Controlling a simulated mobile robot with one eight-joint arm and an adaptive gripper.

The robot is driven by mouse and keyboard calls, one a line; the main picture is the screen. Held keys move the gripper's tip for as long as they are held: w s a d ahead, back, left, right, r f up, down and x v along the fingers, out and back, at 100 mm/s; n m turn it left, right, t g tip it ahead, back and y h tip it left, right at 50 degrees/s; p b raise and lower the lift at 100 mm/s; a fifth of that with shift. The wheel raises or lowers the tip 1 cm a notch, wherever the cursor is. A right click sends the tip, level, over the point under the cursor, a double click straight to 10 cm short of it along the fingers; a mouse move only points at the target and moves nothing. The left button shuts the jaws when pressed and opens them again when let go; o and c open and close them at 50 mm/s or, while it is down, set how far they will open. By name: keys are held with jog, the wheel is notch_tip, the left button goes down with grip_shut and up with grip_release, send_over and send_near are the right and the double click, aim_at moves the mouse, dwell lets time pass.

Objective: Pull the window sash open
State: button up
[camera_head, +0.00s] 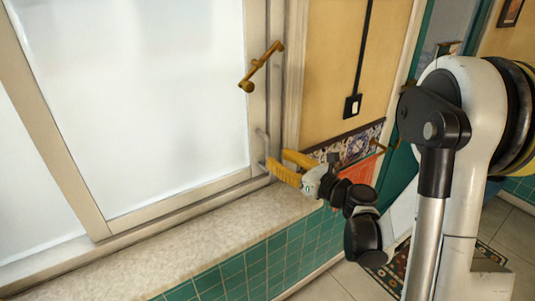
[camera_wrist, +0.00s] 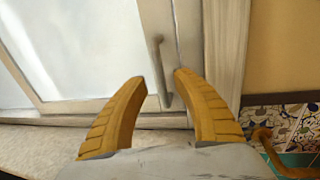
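The window sash (camera_head: 140,90) has a pale frame around a bright, whitish pane and looks closed; its frame also shows in the wrist view (camera_wrist: 95,105). A slim grey vertical pull handle (camera_head: 261,140) is on the sash's right stile. In the wrist view the handle (camera_wrist: 158,55) appears between my fingertips. My gripper (camera_head: 276,157) has yellow ribbed fingers spread apart near the handle's lower end. In the wrist view my gripper (camera_wrist: 161,77) is open. I cannot tell whether the fingers touch the handle or how deep it sits between them.
A brass lever (camera_head: 262,66) sits higher on the window frame. A stone sill (camera_head: 190,245) runs below, above green tiles (camera_head: 240,268). A yellow wall (camera_head: 335,60) with a black switch (camera_head: 352,105) lies right of the window. A brown curved hook-like piece (camera_wrist: 270,145) is at lower right.

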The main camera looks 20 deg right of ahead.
aim_at(267, 152)
jog(key=shift+x, duration=2.35)
grip_shut()
jog(key=shift+a+b, duration=0.1)
jog(key=shift+b, duration=0.2)
